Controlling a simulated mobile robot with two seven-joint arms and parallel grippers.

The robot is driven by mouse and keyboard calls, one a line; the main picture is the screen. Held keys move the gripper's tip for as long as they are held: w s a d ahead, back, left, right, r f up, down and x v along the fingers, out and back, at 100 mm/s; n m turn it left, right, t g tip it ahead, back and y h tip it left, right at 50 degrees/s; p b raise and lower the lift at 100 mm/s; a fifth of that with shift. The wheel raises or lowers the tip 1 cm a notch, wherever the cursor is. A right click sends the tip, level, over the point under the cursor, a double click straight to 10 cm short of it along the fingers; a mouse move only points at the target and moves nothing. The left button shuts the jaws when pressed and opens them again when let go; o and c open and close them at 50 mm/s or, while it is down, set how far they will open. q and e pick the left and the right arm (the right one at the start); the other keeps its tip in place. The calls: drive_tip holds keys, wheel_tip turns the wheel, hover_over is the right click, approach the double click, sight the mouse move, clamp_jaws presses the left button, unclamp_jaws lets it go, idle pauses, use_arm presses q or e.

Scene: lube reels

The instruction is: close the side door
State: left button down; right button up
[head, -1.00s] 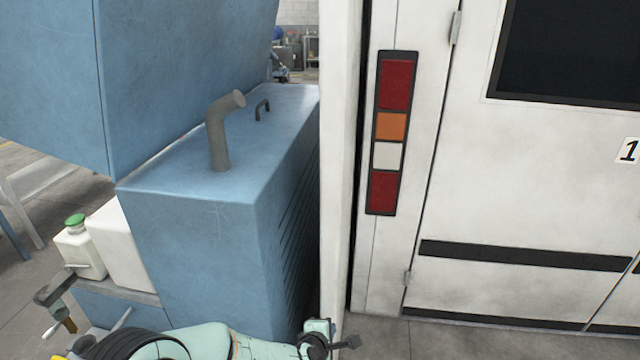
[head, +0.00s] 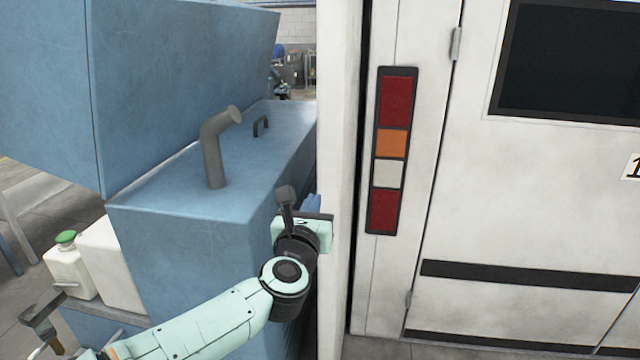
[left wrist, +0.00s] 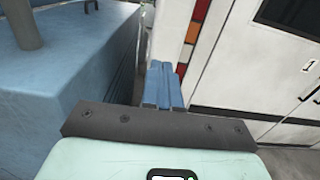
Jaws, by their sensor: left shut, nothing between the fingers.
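The side door seems to be the tall white panel (head: 338,180) at the vehicle's corner, seen nearly edge-on in the head view. A dark vertical gap runs between it and the rear face with the lamps. The panel also shows in the left wrist view (left wrist: 166,38), just beyond my fingers. My left gripper (head: 313,204) is at the panel's left side, between it and the blue machine. Its blue fingers (left wrist: 163,85) are shut and empty. I cannot tell whether they touch the panel. My right gripper is not in view.
A blue machine (head: 170,240) with a bent grey pipe (head: 214,150) stands close on the left, leaving a narrow space beside the panel. White containers (head: 110,265) stand at its left. The vehicle's white rear door (head: 540,200) and lamp strip (head: 391,150) are on the right.

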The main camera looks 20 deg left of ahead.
sight(323, 180)
use_arm(q)
drive_tip(key=p+x, duration=0.2)
drive_tip(key=x, duration=0.6)
drive_tip(key=shift+s, duration=0.1)
